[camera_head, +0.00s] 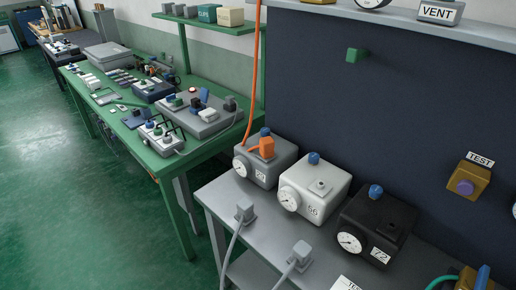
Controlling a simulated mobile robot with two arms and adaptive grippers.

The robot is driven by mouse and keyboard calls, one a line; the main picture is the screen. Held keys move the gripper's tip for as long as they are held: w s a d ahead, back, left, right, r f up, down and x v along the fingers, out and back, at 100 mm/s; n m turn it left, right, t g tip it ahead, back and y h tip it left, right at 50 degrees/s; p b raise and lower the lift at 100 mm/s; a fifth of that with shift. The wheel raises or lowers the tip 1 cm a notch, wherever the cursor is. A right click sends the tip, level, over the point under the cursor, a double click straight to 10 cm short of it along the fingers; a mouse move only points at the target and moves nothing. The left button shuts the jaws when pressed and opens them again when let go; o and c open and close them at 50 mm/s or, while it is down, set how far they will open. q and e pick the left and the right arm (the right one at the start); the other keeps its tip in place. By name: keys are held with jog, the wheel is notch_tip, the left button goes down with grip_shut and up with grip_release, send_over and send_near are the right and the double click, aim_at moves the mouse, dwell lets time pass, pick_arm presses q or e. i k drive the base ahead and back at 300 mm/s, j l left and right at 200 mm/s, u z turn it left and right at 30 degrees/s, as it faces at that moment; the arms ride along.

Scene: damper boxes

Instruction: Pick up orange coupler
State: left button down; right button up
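The orange coupler (267,146) is a small blocky piece on top of the grey damper box (265,164) at the left end of the grey bench. An orange hose (256,60) hangs from above and runs down to the box beside the coupler. The grey box has a blue knob, a round white gauge and a label that looks like 20. Whether the coupler is seated in a port or only resting on the box, I cannot tell. Neither of my grippers shows in the head view.
A white box (315,184) marked 56 and a black box (376,226) marked 72 stand to the right. Two grey couplers (245,210) (301,254) with grey hoses are on the bench front. A dark panel rises behind. A cluttered green table (185,160) is at left.

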aim_at(267, 150)
jog(key=j+z, duration=0.1)
jog(key=z, duration=0.45)
jog(key=i+j+z, duration=0.15)
jog(key=j+z, duration=0.25)
jog(key=j, duration=0.4)
jog(key=j+z, duration=0.45)
jog(key=j, duration=0.35)
jog(key=i, duration=0.05)
